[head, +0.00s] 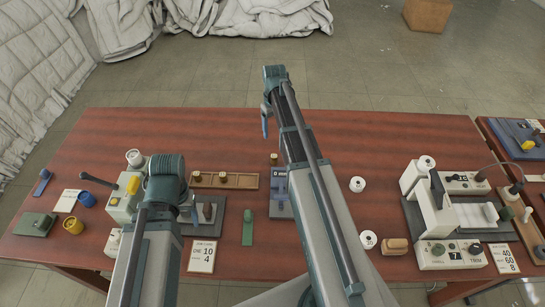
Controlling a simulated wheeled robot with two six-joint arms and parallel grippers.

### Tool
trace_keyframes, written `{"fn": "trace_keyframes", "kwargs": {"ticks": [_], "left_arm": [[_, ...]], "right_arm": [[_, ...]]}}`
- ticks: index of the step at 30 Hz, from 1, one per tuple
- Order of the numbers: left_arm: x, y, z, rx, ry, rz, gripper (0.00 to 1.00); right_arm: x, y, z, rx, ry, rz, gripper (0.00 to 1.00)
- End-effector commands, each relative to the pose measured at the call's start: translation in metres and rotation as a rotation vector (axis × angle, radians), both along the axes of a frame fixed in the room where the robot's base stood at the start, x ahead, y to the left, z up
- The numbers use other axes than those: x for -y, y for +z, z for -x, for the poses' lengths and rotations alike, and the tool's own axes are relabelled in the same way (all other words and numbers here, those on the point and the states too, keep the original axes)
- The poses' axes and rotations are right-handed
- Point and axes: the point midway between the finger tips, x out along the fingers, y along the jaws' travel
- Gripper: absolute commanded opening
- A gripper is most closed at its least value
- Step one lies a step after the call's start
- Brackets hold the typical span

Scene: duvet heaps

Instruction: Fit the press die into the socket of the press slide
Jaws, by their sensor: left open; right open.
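A grey-green press-like machine (122,205) with a black lever and a yellow part stands at the left of the table. I cannot tell its slide and socket apart, as my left arm covers part of it. A dark plate (216,228) beside it carries a small brown block (209,211); I cannot tell whether this is the die. My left gripper (192,210) is open, low over that plate. My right gripper (266,122) is open and empty over the far middle of the table, well away from the machine.
A wooden tray (238,181) with small brass-coloured pieces lies behind the plate. A green block (248,228) and a card (201,257) lie near the front. A white machine (437,205) stands at the right. The table's far middle is clear.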

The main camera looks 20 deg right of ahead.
Motion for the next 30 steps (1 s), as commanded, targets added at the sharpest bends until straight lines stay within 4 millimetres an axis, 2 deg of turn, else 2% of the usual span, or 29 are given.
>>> {"fn": "trace_keyframes", "kwargs": {"ticks": [5,19,23,30], "left_arm": [[0.000,-0.015,0.000,0.000,0.000,0.000,0.66],[0.000,-0.079,0.000,0.000,0.000,0.000,0.66],[0.000,-0.087,0.000,0.000,0.000,0.000,0.66],[0.000,-0.087,0.000,0.000,0.000,0.000,0.66]], "right_arm": [[0.000,-0.015,0.000,0.000,0.000,0.000,0.72],[0.000,-0.079,0.000,0.000,0.000,0.000,0.72],[0.000,-0.087,0.000,0.000,0.000,0.000,0.72],[0.000,-0.087,0.001,0.000,0.000,0.000,0.72]]}}
